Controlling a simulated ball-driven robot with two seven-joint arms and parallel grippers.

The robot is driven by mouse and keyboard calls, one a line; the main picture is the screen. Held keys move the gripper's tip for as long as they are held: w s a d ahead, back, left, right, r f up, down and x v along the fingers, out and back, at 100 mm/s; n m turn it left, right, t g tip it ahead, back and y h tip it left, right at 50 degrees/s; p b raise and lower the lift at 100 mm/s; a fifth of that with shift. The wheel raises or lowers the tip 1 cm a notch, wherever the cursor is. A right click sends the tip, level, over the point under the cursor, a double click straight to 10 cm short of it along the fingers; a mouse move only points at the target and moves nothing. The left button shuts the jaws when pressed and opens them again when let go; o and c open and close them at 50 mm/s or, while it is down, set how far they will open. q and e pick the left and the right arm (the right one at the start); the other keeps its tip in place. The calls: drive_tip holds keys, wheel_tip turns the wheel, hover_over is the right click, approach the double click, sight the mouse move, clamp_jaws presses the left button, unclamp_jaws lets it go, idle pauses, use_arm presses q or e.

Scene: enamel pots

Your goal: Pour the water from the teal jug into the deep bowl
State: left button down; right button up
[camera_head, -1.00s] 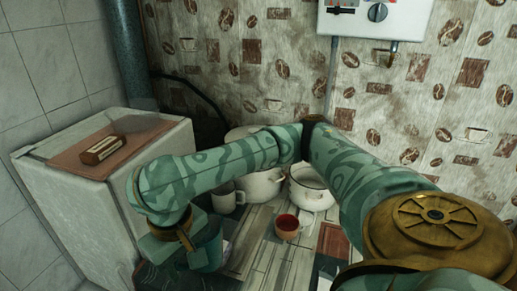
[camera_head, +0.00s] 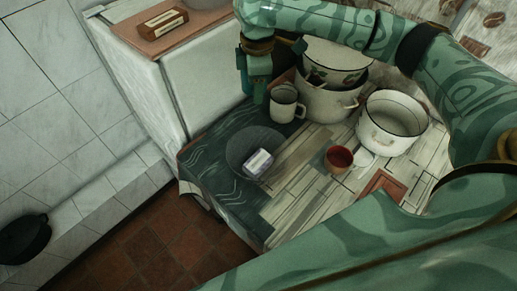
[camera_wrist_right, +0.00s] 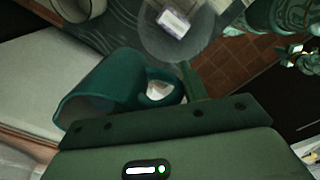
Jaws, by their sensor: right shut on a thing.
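My right gripper (camera_head: 257,88) is up at the left of the grey mug, beside the white cabinet. In the right wrist view it is shut on the teal jug (camera_wrist_right: 105,92), whose handle loop faces the fingers. The jug looks tilted in that view; the water inside cannot be made out. In the head view the jug cannot be told apart from the teal gripper and arm. A wide white enamel vessel with a dark rim (camera_head: 387,137), likely the deep bowl, stands at the right of the table, apart from the jug. My left gripper is not in view.
A grey mug (camera_head: 283,105) and stacked white pots (camera_head: 325,102) stand at the back. A red-brown cup (camera_head: 339,159) is in front of the wide vessel. A pale packet (camera_head: 257,162) lies on a dark round plate (camera_head: 234,150).

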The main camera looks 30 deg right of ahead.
drive_tip(key=w+d+n, duration=0.1)
drive_tip(key=n, duration=0.1)
drive_tip(key=w+d+f+n, duration=0.1)
drive_tip(key=w+n, duration=0.1)
drive_tip(key=n, duration=0.1)
drive_tip(key=w+d+f+n, duration=0.1)
drive_tip(key=w+d+n, duration=0.1)
drive_tip(key=n, duration=0.1)
drive_tip(key=shift+w+f, duration=0.1)
drive_tip(key=shift+f, duration=0.05)
drive_tip(key=d+f+n, duration=1.2)
drive_tip(key=n, duration=0.7)
drive_tip(key=shift+f+n+p, duration=0.4)
drive_tip(key=shift+p, duration=0.05)
